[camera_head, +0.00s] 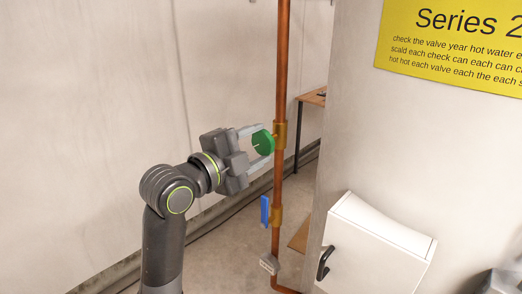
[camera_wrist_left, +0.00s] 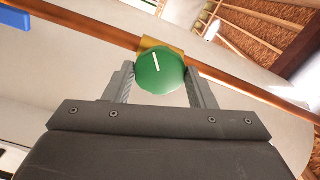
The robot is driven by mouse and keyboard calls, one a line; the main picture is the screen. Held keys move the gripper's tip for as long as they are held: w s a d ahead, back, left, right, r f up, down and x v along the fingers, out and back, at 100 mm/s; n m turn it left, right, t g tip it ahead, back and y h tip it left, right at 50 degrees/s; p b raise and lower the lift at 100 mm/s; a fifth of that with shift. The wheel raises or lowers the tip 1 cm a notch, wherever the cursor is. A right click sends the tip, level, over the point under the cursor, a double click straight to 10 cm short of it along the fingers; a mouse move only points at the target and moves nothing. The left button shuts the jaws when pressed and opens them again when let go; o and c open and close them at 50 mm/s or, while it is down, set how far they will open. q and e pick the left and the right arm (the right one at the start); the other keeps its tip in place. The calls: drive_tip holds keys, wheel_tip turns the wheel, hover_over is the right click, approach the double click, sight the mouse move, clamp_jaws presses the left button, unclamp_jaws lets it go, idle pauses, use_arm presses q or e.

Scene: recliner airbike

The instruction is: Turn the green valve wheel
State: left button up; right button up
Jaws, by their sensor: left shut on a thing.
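The green valve wheel (camera_head: 263,143) sits on a brass fitting (camera_head: 280,136) on the upright copper pipe (camera_head: 282,60). In the left wrist view the wheel (camera_wrist_left: 160,72) has a scalloped rim and a white line mark that points up and slightly left. My left gripper (camera_head: 262,142) reaches it from the left. Its two fingers (camera_wrist_left: 160,82) stand on opposite sides of the wheel and are shut on its rim. My right gripper is not in view.
A blue lever handle (camera_head: 265,210) is on the pipe below the wheel. A white cabinet (camera_head: 375,250) with a black handle stands to the right. A yellow sign (camera_head: 460,45) hangs on the wall. A wooden table (camera_head: 313,98) is behind the pipe.

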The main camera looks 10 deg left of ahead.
use_arm(q)
drive_tip(key=shift+f+m+b, duration=0.2)
drive_tip(key=shift+m+b, duration=0.4)
drive_tip(key=shift+m, duration=0.2)
drive_tip(key=shift+r, duration=0.15)
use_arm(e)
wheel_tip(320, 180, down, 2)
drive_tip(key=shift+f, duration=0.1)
use_arm(q)
drive_tip(key=m+b, duration=0.2)
drive_tip(key=b, duration=0.1)
drive_tip(key=shift+f+m, duration=0.25)
drive_tip(key=shift+m, duration=0.15)
drive_tip(key=shift+r+m, duration=0.1)
drive_tip(key=shift+m, duration=0.2)
drive_tip(key=shift+r, duration=0.15)
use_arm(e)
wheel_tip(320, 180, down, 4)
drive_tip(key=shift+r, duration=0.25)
